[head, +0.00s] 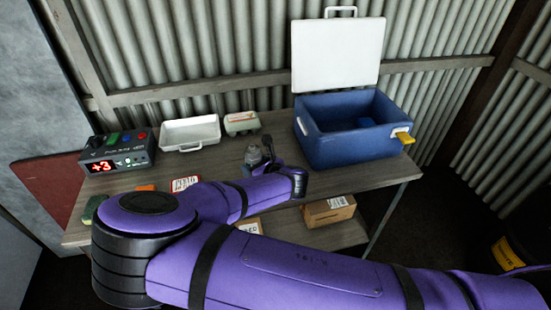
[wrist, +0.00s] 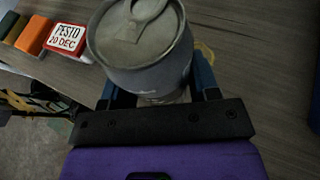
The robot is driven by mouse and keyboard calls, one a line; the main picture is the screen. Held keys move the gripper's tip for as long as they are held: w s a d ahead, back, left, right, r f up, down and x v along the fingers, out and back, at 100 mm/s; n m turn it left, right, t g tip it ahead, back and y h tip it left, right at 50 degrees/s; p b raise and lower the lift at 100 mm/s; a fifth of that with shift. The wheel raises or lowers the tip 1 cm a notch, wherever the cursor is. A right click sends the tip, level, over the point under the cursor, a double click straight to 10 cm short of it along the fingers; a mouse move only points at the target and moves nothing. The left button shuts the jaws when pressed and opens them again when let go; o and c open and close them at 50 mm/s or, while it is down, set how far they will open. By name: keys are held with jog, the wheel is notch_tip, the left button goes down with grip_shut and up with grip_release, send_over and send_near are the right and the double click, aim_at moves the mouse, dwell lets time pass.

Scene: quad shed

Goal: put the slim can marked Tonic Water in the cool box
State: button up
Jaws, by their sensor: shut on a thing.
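A grey can (wrist: 140,50) with a pull-tab top fills the upper part of the wrist view. My gripper (wrist: 155,92) is shut on it, one blue finger on each side. No name can be read on the can. In the head view the can (head: 253,156) shows just left of my gripper (head: 266,152), over the table; I cannot tell whether it touches the top. The blue cool box (head: 345,153) stands at the right end of the table, to the right of my gripper. Its white lid (head: 337,52) is open and upright at the back.
A white tray (head: 190,133) and an egg carton (head: 241,122) stand at the back. A black control box (head: 118,152) reading +3 is at left. A Pesto label (wrist: 68,39) and an orange block (wrist: 34,36) lie near the can. Cardboard boxes (head: 328,210) sit on the lower shelf.

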jog(key=w+d, duration=0.2)
jog(key=d, duration=0.1)
jog(key=w+d+f, duration=0.1)
jog(key=w+d, duration=0.5)
jog(key=shift+w+d+f, duration=0.15)
jog(key=shift+d+f, duration=0.05)
jog(key=shift+f, duration=1.6)
jog(key=shift+f, duration=0.15)
jog(key=o, duration=1.1)
jog(key=shift+c, duration=0.2)
